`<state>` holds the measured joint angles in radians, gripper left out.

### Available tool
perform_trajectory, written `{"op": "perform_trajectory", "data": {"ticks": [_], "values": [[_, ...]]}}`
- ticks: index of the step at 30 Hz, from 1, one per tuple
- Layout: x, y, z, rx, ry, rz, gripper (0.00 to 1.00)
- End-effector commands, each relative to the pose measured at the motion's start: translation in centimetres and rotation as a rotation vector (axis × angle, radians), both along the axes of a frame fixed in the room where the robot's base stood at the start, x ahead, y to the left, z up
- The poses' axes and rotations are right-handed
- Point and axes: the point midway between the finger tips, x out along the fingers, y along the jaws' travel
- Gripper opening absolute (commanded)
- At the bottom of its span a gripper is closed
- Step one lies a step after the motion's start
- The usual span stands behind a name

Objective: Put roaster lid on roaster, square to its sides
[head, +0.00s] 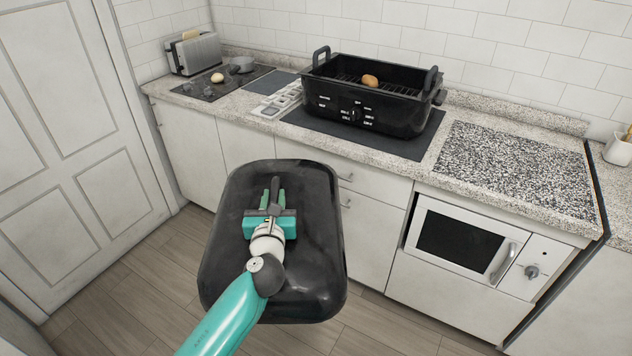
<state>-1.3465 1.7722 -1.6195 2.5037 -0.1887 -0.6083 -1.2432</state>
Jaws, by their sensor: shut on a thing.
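The roaster lid (318,262) is a black rounded rectangle, held in front of the cabinets with its top facing up toward the head camera. My gripper (273,195) is shut on the lid's handle (275,187) at the middle of the lid. The lid's long side runs roughly up and down in the picture. The roaster (340,105) is a black open box with side handles and white markings, on a dark mat on the counter, behind and to the right of the lid. It has a rack inside and a brown roundish item (370,80) in it.
The dark mat (400,145) extends beyond the roaster. A toaster (195,53), a small pot and a pale round item (217,77) stand at the counter's left. A speckled board (515,170) lies right of the roaster, above a microwave (460,240). A tiled wall (520,40) rises behind.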

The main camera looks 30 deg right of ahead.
Motion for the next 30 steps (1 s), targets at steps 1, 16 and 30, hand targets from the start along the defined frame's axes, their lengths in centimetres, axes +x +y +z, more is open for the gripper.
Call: {"op": "perform_trajectory", "data": {"ticks": [1,16,30], "values": [[0.7,1.6,-0.5,-0.003,-0.002,0.040,0.00],[4.2,9.6,-4.6,0.010,0.000,0.261,0.00],[4.3,9.7,-4.7,0.004,-0.001,0.261,0.00]]}}
